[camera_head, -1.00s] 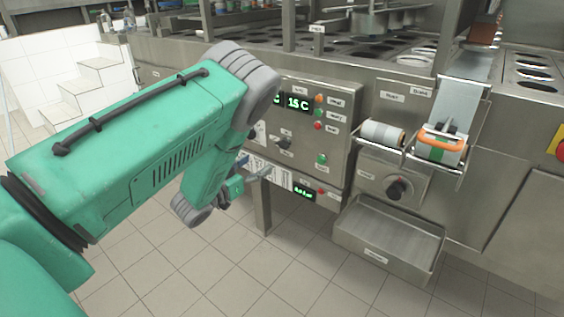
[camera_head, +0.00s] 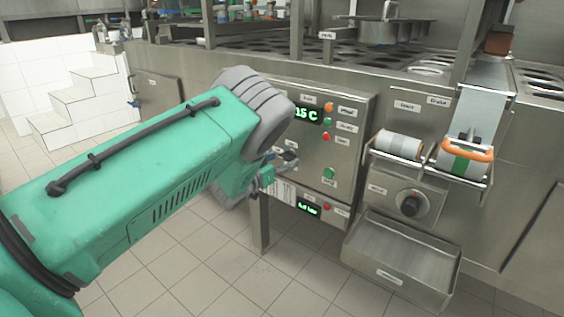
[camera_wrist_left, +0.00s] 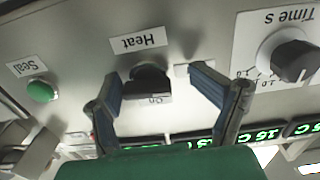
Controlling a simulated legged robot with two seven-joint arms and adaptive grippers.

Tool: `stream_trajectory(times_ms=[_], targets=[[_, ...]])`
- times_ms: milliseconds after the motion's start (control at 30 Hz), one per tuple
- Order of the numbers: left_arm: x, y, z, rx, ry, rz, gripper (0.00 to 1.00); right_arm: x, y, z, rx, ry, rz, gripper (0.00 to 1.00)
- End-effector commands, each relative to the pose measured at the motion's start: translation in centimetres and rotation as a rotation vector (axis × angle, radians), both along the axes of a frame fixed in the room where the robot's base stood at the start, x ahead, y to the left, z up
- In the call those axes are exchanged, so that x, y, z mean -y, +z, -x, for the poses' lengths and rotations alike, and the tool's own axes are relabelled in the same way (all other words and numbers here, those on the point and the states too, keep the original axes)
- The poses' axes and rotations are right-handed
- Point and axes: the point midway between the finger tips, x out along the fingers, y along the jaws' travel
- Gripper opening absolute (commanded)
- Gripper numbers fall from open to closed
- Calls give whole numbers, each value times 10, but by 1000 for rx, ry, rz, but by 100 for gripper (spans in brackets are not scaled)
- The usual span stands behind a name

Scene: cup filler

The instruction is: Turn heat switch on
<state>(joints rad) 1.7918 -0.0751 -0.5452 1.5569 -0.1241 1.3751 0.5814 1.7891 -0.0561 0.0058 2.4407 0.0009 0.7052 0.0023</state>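The heat switch (camera_wrist_left: 149,84) is a black rotary knob on the steel panel, under a "Heat" label (camera_wrist_left: 139,41) that appears upside down in the left wrist view. An "On" mark shows beside the knob. My left gripper (camera_wrist_left: 154,82) is open, with one blue-padded finger on each side of the knob. Gaps show between the fingers and the knob, so I see no grip on it. In the head view, my left gripper (camera_head: 277,170) is at the lower left of the control panel (camera_head: 345,140), and my arm hides part of the panel. My right gripper is out of view.
A green Seal button (camera_wrist_left: 41,91) and a Time dial (camera_wrist_left: 296,58) flank the switch in the wrist view. In the head view, a film roll (camera_head: 398,144), another dial (camera_head: 411,204) and an empty steel tray (camera_head: 400,262) are to the right.

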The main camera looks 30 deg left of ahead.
Motion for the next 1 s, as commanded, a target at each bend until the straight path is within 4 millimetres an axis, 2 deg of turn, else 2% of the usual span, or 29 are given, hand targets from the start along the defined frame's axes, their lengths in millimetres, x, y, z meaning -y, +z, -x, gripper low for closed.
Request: stream_trajectory(times_ms=[167,200,333,1000], targets=[[5,8,0,4,6,-12,62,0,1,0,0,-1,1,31],[6,9,0,4,5,-13,59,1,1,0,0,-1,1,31],[5,8,0,5,3,-11,14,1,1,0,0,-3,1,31],[4,4,-1,1,0,-5,13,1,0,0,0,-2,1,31]])
